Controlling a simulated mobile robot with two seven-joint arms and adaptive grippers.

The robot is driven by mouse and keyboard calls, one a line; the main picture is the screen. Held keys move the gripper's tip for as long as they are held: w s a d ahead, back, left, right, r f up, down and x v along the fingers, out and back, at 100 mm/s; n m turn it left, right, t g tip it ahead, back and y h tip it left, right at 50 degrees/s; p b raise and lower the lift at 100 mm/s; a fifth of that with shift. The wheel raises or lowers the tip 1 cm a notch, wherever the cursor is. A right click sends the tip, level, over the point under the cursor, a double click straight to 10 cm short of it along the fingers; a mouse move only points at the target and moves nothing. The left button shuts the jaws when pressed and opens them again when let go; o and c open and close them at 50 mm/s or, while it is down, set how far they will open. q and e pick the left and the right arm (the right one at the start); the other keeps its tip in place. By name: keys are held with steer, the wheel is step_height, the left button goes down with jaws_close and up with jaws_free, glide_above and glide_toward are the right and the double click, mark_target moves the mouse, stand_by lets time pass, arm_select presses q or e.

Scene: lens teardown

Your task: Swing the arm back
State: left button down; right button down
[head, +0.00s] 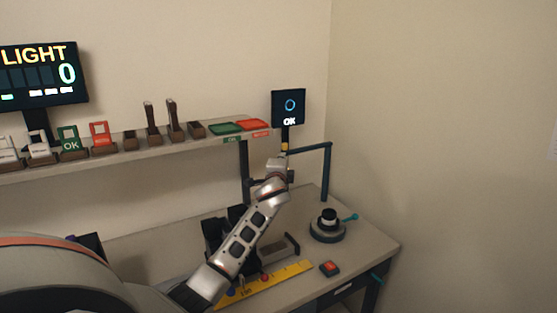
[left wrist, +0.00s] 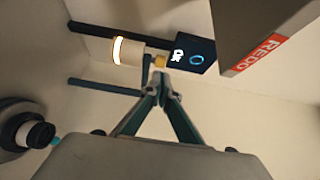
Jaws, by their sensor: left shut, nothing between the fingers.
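The swing arm is a dark blue bar (head: 308,149) on a post at the bench's right side, reaching left at about the height of my wrist. In the head view my wrist hides most of the fingers. My right gripper is not in view.
A small OK screen (head: 288,106) stands behind the wrist. A shelf (head: 190,142) with red and green trays runs along the wall. A black lens (head: 328,217) sits on a round stand at the bench's right. A red button (head: 329,268) and a yellow strip (head: 285,276) lie in front.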

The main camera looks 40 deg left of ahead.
arm_select(q)
steer(key=shift+s+a, duration=0.1)
steer(key=shift+s, duration=0.7)
steer(key=shift+f, duration=0.15)
